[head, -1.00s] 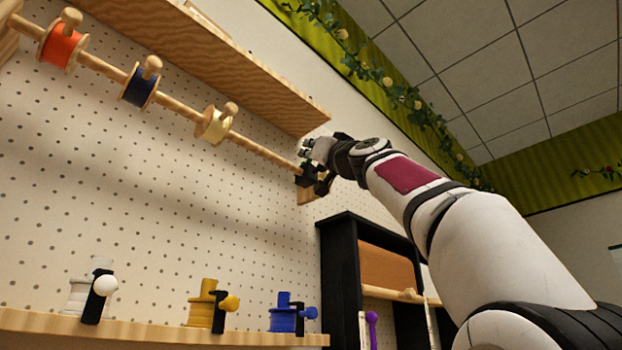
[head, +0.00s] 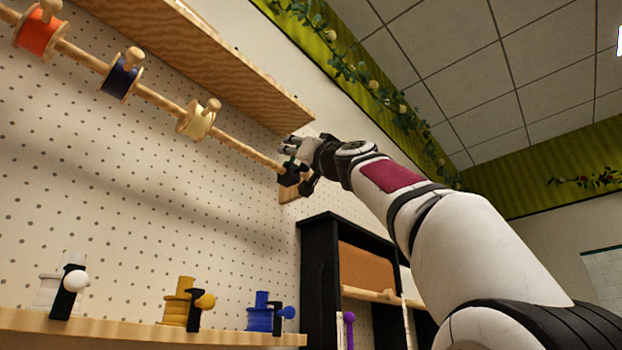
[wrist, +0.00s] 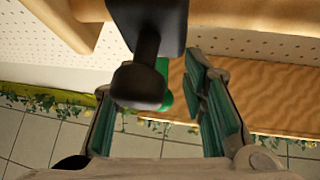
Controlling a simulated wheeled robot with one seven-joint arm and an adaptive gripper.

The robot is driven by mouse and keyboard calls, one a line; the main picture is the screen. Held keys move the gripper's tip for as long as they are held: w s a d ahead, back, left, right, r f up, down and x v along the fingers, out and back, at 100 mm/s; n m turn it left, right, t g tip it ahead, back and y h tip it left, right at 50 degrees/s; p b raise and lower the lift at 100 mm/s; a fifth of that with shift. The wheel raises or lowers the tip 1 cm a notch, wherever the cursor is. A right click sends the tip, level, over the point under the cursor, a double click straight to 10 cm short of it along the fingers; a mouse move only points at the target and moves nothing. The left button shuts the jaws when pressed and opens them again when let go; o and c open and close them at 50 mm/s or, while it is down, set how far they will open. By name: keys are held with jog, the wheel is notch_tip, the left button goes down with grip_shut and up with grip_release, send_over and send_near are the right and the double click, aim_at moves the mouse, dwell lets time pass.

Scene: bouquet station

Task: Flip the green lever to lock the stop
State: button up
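The black stop (head: 290,174) sits at the right end of the wooden spool rod, by its wall mount. In the wrist view the stop (wrist: 150,22) is at the top, with a dark rounded knob (wrist: 140,86) hanging toward me. The green lever (wrist: 163,88) shows behind that knob and is partly hidden by it. My gripper (head: 290,146) is at the stop, just above it in the head view. In the wrist view my gripper (wrist: 160,115) is open, its green-padded fingers on either side of the knob and lever. I cannot tell whether a finger touches the lever.
The wooden rod (head: 240,147) carries orange, navy and cream spools to the left. A wooden shelf (head: 210,62) runs close above the stop. A lower ledge (head: 130,327) holds white, yellow and blue spools. A black cabinet (head: 318,275) stands below my arm.

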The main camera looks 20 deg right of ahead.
jog(key=shift+s+d+f, duration=0.2)
jog(key=shift+s+d, duration=0.05)
jog(key=shift+s, duration=0.2)
jog(key=shift+s+a+f, duration=0.15)
jog(key=shift+s+f, duration=0.4)
jog(key=shift+f, duration=0.05)
jog(key=v, duration=0.9)
